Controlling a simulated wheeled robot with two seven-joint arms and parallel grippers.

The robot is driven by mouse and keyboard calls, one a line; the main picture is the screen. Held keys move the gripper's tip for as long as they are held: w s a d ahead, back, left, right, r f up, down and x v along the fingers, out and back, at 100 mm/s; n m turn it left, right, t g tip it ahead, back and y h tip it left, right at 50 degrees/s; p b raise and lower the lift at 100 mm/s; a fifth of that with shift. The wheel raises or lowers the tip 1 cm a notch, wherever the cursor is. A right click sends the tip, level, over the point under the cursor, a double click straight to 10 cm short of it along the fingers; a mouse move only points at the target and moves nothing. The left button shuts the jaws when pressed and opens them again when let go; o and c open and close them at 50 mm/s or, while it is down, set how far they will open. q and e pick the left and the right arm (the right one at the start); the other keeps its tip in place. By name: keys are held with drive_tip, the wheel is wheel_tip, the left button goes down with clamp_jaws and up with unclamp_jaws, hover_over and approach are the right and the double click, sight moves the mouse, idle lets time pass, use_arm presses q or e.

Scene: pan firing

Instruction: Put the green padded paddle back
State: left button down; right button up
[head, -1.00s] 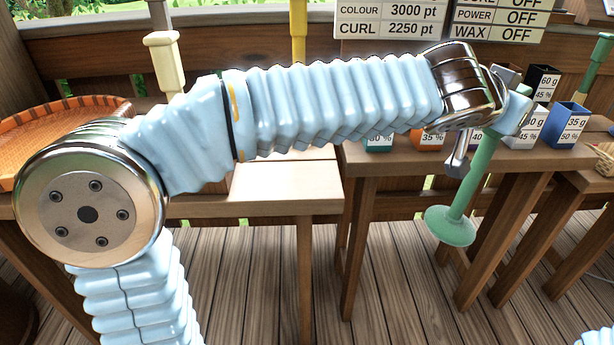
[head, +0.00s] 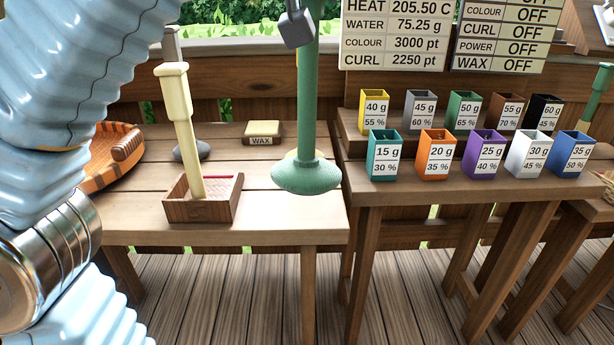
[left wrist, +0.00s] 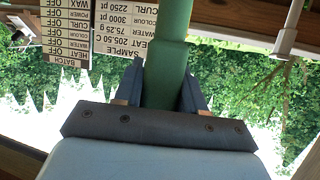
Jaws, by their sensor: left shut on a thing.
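The green padded paddle (head: 308,110) hangs upright in the head view, its round disc (head: 306,177) low, in front of or over the right end of the left table. I cannot tell its exact height over the top. My left gripper (head: 300,22) is shut on its handle near the top edge of the head view. The left wrist view shows the green handle (left wrist: 167,75) between the gripper's two fingers (left wrist: 160,92). The upper end of the paddle is out of the head view. My right gripper is not in view.
A cream paddle (head: 183,125) stands in a wooden box (head: 203,210) on the left table (head: 262,203). A wax block (head: 263,128), a grey pad (head: 191,150) and an orange tray (head: 100,180) lie around it. Something yellow is partly hidden behind the green disc. Coloured cups (head: 436,160) fill the right table.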

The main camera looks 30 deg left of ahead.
use_arm(q)
drive_tip(key=s+a+r+n+g+y, duration=0.1)
drive_tip(key=s+a+r+n+y, duration=0.1)
drive_tip(key=s+a, duration=0.4)
drive_tip(key=shift+s+a+n+y, duration=0.4)
drive_tip(key=shift+a+y, duration=0.1)
drive_tip(key=shift+a, duration=0.35)
drive_tip(key=w+d+f+b, duration=0.2)
drive_tip(key=w+d+f, duration=0.1)
drive_tip(key=w+f, duration=0.9)
drive_tip(key=shift+w+f+g, duration=0.3)
drive_tip(key=shift+w+f, duration=0.1)
drive_tip(key=shift+w, duration=0.45)
drive_tip(key=c, duration=0.7)
unclamp_jaws()
drive_tip(key=shift+d, duration=0.1)
drive_tip(key=shift+o, duration=0.2)
